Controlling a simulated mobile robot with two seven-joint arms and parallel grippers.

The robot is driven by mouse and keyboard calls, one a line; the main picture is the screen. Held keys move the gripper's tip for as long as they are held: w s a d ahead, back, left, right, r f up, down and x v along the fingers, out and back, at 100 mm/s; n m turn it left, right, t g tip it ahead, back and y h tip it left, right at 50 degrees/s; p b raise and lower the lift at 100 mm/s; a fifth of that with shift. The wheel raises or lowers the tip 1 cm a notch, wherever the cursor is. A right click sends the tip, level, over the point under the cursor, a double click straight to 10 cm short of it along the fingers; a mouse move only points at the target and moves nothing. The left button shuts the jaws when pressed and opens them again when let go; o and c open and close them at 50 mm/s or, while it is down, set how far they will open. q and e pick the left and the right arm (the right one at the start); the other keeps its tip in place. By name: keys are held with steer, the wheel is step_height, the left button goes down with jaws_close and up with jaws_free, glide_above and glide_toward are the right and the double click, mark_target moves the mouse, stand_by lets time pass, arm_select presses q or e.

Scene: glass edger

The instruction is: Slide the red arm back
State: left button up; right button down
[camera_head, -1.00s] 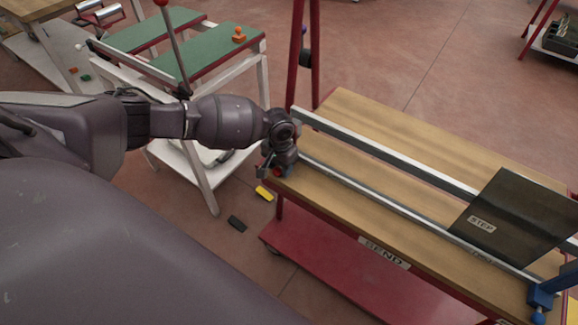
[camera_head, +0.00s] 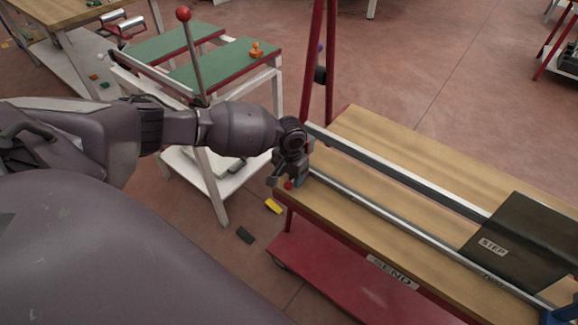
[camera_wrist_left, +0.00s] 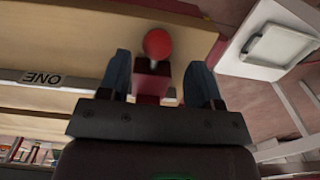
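My left gripper (camera_head: 280,181) is at the near left end of the wooden bench, beside the metal rail (camera_head: 400,218). A small red knob (camera_head: 288,185) shows at its fingers. In the left wrist view, the red ball knob (camera_wrist_left: 157,44) and a dark red block (camera_wrist_left: 152,80), seemingly parts of the red arm, lie between the two blue-grey fingers of my left gripper (camera_wrist_left: 158,78). The fingers are apart, with a visible gap on the right side of the block. The rest of the red arm is hidden by the gripper.
A dark pane labelled STEP (camera_head: 520,245) lies across the rails at the right. A blue part (camera_head: 556,316) shows at the bottom right corner. A white-framed table with green tops (camera_head: 225,68) stands behind my arm. A red post (camera_head: 311,60) rises at the bench's left end.

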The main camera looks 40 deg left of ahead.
arm_select(q)
step_height(320, 180, up, 9)
steer(key=p, duration=0.2)
steer(key=shift+f, duration=0.2)
stand_by(0.4)
steer(key=s+d+f+m+t+h, duration=0.1)
steer(key=s+d+f+t+h, duration=0.15)
steer(key=s+d+f, duration=0.4)
steer(key=s+d+f+m+t+h, duration=0.1)
steer(key=s+d+f+t+h, duration=0.15)
steer(key=s+d, duration=0.6)
steer(key=s+a+r+t+y, duration=0.2)
steer(key=s+a+t, duration=0.1)
steer(key=s, duration=0.3)
steer(key=s+a+r+n+t+y+p, duration=0.1)
steer(key=s+a+r+t+y, duration=0.1)
steer(key=s+a, duration=0.3)
steer(key=shift+s+t+y, duration=0.5)
steer(key=shift+s, duration=0.6)
